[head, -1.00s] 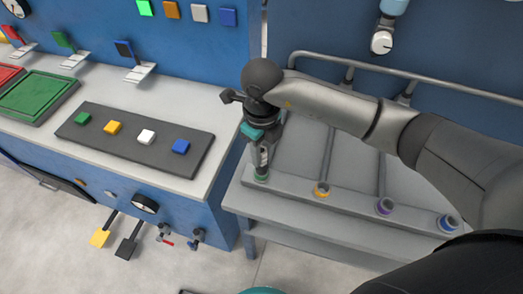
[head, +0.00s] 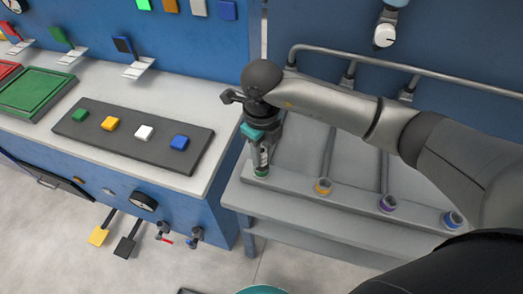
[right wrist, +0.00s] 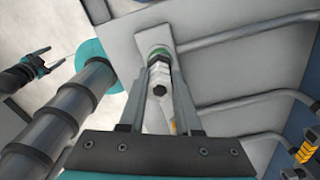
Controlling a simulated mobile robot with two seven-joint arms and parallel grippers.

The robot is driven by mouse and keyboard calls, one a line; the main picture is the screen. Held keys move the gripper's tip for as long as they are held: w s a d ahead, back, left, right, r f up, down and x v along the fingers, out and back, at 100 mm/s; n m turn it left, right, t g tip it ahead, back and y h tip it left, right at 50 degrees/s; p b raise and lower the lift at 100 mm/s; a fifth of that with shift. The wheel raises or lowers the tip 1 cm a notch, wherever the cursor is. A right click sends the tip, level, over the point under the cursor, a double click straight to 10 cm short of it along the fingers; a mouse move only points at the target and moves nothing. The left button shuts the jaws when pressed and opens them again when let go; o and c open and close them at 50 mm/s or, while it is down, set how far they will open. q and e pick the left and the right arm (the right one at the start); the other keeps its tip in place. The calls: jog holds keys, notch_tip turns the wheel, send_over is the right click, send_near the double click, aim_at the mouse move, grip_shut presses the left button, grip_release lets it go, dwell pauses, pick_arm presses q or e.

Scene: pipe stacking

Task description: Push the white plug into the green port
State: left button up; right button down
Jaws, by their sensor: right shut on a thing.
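The green port (head: 261,173) is at the left end of the grey rail in the head view. Its green ring also shows in the right wrist view (right wrist: 158,49). My right gripper (head: 262,163) points down over this port. It is shut on the white plug (right wrist: 160,74), which lies between its fingers, in line with the port. The plug's far end meets the green ring; I cannot tell how deep it sits. My left gripper (right wrist: 52,60) shows at the left of the right wrist view, apart from the port, open and empty.
Orange (head: 323,186), purple (head: 387,203) and blue (head: 452,219) ports follow along the rail to the right. A grey pipe (head: 400,80) runs behind. A blue bench (head: 207,200) with a panel of coloured buttons (head: 110,155) stands to the left.

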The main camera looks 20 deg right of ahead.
jog(key=c, duration=0.5)
grip_release()
notch_tip(320, 180, up, 15)
jog(key=shift+r+p, duration=0.15)
jog(key=shift+p, duration=0.5)
